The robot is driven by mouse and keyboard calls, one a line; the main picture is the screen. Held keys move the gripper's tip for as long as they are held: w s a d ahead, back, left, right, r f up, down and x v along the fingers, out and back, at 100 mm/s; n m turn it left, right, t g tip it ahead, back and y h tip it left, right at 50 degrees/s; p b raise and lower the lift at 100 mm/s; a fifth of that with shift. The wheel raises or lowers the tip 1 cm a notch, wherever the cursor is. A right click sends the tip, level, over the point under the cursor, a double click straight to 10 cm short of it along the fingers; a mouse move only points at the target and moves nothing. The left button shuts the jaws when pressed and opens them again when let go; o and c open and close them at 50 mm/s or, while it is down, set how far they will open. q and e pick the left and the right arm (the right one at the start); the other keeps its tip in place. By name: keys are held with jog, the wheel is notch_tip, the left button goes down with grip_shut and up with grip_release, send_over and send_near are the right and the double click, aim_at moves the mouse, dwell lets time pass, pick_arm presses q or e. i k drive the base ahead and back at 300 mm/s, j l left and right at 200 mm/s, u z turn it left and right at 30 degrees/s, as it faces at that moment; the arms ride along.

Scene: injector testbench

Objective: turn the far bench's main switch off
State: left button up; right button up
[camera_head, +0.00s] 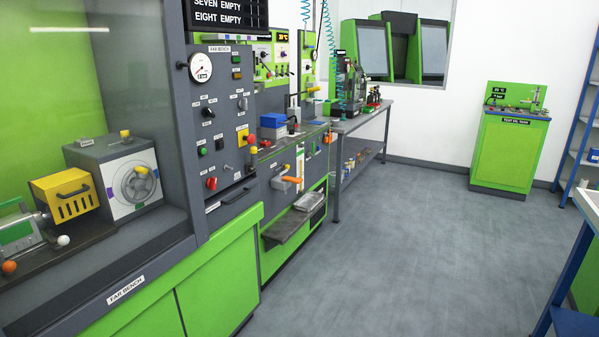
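Neither of my grippers is in view.
The far bench's green front (215,275) runs along the left. To its left are a dial unit (135,185) and a yellow block (65,195). A grey tray (287,226) juts out beyond the panel. The grey floor (400,250) is clear. A blue-legged table (575,270) stands right.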

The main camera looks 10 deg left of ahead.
aim_at(211, 182)
jog(key=i+l+z, duration=0.25)
jog(key=i, duration=0.45)
jog(key=i+z, duration=0.25)
jog(key=i, duration=0.45)
jog(key=i+l+u, duration=0.1)
jog(key=i+u, duration=0.35)
jog(key=i+l+u, duration=0.2)
jog(key=u, duration=0.25)
jog(key=i+l+u, duration=0.45)
